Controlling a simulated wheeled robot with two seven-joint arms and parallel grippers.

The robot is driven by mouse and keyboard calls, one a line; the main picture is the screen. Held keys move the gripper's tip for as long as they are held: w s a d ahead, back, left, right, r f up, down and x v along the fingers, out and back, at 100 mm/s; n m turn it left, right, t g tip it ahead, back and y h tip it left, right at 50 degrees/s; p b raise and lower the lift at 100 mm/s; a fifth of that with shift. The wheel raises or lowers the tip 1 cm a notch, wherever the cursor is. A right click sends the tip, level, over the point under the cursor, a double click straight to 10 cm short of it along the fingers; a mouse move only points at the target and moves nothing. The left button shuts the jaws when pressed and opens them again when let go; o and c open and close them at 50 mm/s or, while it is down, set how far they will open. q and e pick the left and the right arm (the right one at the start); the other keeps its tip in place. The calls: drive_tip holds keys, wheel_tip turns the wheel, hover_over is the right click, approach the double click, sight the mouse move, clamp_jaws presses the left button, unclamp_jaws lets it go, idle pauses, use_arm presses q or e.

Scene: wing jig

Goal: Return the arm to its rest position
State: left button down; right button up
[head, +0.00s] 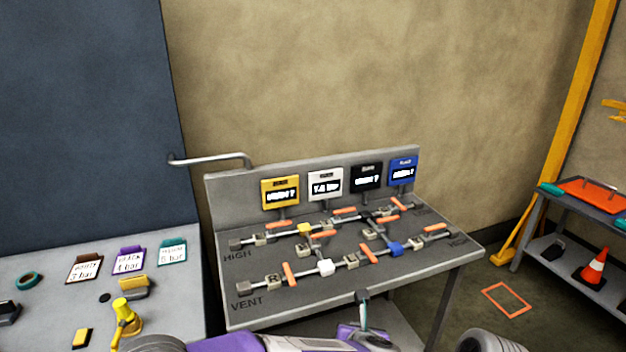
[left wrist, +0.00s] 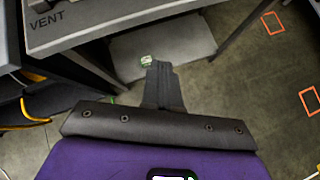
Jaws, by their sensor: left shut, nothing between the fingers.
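My left arm is low in the head view, with its purple and grey links crossing the bottom edge. My left gripper (head: 362,299) is in front of the near edge of the valve bench (head: 245,317). In the left wrist view, the dark fingers (left wrist: 160,70) of my left gripper are together, with nothing seen between them. They point over the grey lower shelf (left wrist: 195,45), and the bench corner marked VENT is at upper left. My right gripper is not in view.
The bench carries pipes, orange-handled valves and several gauge signs. A grey table (head: 50,262) at left holds tags, a yellow lamp-like stand (head: 126,318) and small parts. A cart (head: 570,205) with a traffic cone (head: 594,265) stands at right. Floor with an orange outline (head: 505,299) lies between.

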use_arm(q)
drive_tip(key=w+a+f+m, duration=0.5)
drive_tip(key=w+f, duration=0.1)
drive_tip(key=f, duration=0.1)
drive_tip(key=s+a+f+m+g+h, duration=0.1)
drive_tip(key=s+a+f+m, duration=0.1)
drive_tip(key=a+f+m, duration=0.35)
drive_tip(key=s+a+f+m+g, duration=0.1)
drive_tip(key=a+f+m, duration=0.1)
drive_tip(key=f+m, duration=0.6)
drive_tip(key=s+a+f+m+g+h, duration=0.1)
drive_tip(key=s+a+f+m+g, duration=0.2)
drive_tip(key=s+f+m, duration=0.3)
drive_tip(key=s+a+f+m+g+h, duration=0.2)
drive_tip(key=s+f+m, duration=0.5)
drive_tip(key=s, duration=0.8)
wheel_tip(320, 180, down, 2)
drive_tip(key=shift+s+a+f+g, duration=0.15)
drive_tip(key=shift+a+g, duration=0.55)
drive_tip(key=shift+g, duration=0.5)
